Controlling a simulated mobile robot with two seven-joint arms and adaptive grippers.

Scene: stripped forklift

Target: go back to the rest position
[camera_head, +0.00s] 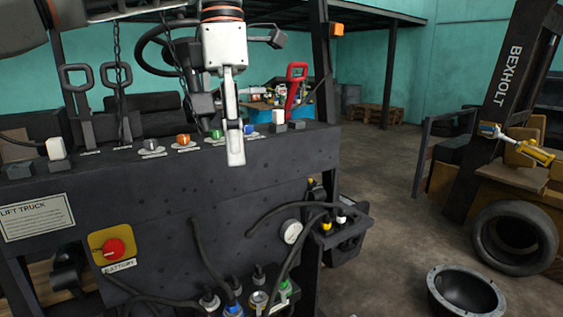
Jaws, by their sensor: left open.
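My left gripper (236,148) hangs down in front of the dark panel of the stripped forklift (150,195), just right of the green knob (216,134). Its arm comes in from the upper left. The jaws are seen nearly edge-on, open, and no held object shows between them. I cannot tell whether the fingertips touch the panel; they overlap its upper edge in the picture. My right gripper is not in view.
Knobs and a red-handled lever (295,85) line the panel's top. A yellow battery switch plate (110,245) and hoses are below. A tyre (513,238) and a round black bowl-like part (465,291) lie on the right. Floor between is clear.

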